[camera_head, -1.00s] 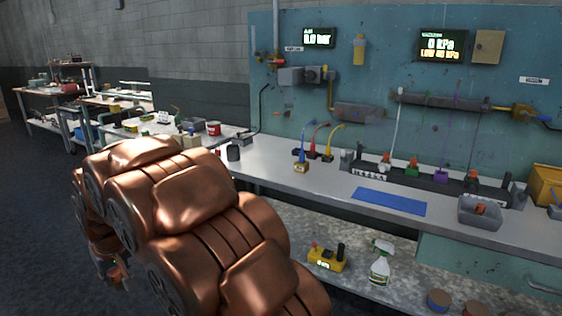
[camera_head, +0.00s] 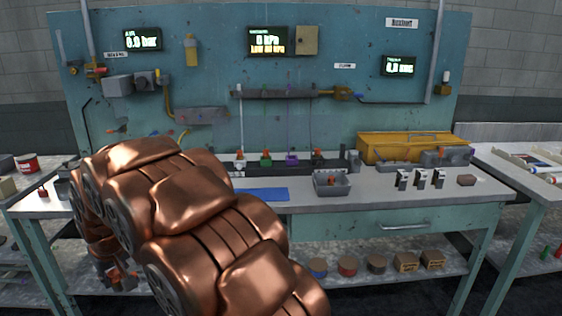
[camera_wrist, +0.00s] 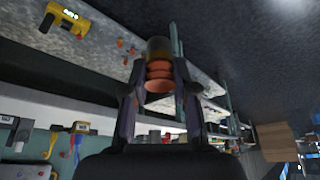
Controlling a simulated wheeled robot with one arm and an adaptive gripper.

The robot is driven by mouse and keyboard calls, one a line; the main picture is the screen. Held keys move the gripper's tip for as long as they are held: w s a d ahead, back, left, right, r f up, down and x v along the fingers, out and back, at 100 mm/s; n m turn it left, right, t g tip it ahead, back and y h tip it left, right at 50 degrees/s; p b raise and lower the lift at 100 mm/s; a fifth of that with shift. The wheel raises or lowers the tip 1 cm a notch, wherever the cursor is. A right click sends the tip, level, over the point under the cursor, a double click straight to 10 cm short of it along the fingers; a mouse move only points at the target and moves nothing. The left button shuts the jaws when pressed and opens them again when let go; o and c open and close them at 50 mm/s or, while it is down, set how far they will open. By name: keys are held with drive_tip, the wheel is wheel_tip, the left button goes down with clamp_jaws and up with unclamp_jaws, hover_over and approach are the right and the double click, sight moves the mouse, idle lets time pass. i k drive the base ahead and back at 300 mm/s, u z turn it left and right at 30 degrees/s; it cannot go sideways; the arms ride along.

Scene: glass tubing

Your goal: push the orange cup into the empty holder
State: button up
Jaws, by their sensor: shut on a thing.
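The orange cup (camera_wrist: 159,76), ribbed with a darker amber end, sits between the two dark fingers of my gripper (camera_wrist: 160,88) in the wrist view. The fingers are shut on it from both sides. In the head view my gripper (camera_head: 116,278) hangs low at the left, in front of the bench and well away from its rear row. A dark rail along the back of the bench carries an orange-topped fitting (camera_head: 240,156), a green fitting (camera_head: 266,157), a purple fitting (camera_head: 291,159) and another orange-topped fitting (camera_head: 317,157). I cannot tell which holder is empty.
A blue mat (camera_head: 262,195), a grey bin (camera_head: 331,184), a yellow toolbox (camera_head: 405,147) and small black-and-white stands (camera_head: 420,179) are on the bench. My arm hides the bench's left part. The lower shelf holds several round pieces (camera_head: 347,266).

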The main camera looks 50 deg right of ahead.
sight(293, 166)
drive_tip(key=z, duration=0.95)
drive_tip(key=i, duration=0.15)
